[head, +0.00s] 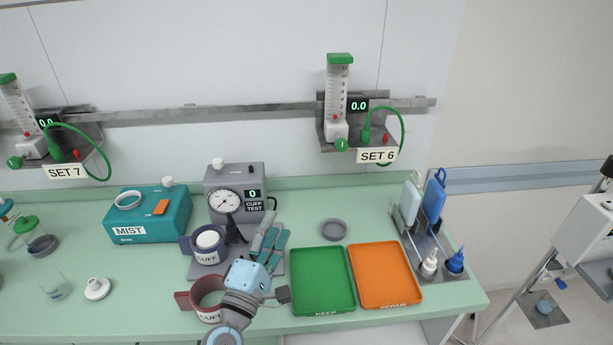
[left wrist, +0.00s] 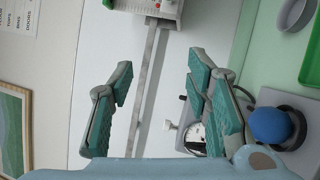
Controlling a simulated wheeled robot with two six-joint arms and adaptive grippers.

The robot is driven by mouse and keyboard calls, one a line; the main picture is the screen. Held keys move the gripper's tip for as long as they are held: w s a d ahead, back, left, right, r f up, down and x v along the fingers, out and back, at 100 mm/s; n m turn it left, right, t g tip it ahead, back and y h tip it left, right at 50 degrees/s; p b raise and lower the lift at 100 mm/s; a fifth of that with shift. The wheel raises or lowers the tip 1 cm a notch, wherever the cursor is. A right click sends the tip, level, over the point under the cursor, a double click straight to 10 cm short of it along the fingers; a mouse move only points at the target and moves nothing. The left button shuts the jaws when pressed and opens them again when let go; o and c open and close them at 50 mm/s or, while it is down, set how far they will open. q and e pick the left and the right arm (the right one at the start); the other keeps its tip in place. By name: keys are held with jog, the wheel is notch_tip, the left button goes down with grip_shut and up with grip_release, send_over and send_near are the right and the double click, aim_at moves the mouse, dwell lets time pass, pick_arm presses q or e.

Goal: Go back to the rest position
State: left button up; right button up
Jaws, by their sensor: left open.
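My left gripper (head: 268,243) is in the head view above the counter, in front of the cuff tester (head: 236,184) and left of the green tray. It is open, and nothing shows between its fingers. In the left wrist view its two teal-padded fingers (left wrist: 160,100) stand wide apart with wall and rail behind them. A blue cuff (head: 206,250) on a white cylinder sits on the tester's base, left of the gripper. A dark red cuff (head: 206,299) stands at the front edge, partly hidden by my left arm. My right gripper is not in view.
A green KEEP tray (head: 323,281) and an orange REPAIR tray (head: 385,276) lie empty to the right. A grey dish (head: 333,230) sits behind them. A teal MIST box (head: 149,216) stands left. A bottle rack (head: 432,258) stands at the right end. Flowmeters (head: 338,95) hang on the wall rail.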

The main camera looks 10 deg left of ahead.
pick_arm(q)
jog(key=s+d+f+m+g+h, duration=0.45)
jog(key=s+f+m+g, duration=0.4)
jog(key=f+m, duration=0.35)
jog(key=s+a+f+m+g+y, duration=0.3)
jog(key=s+a+f+m+g, duration=0.15)
jog(key=s, duration=0.45)
jog(key=s+a+f+m+g+y, duration=0.35)
jog(key=s+a, duration=0.25)
jog(key=s, duration=0.4)
notch_tip(320, 180, down, 20)
jog(key=s+a+g, duration=0.1)
jog(key=a+g, duration=0.1)
jog(key=s+f, duration=1.3)
jog(key=s, duration=0.1)
jog(key=shift+s+f+n+g, duration=0.15)
jog(key=shift+s+n+g, duration=0.1)
jog(key=shift+n+g, duration=0.2)
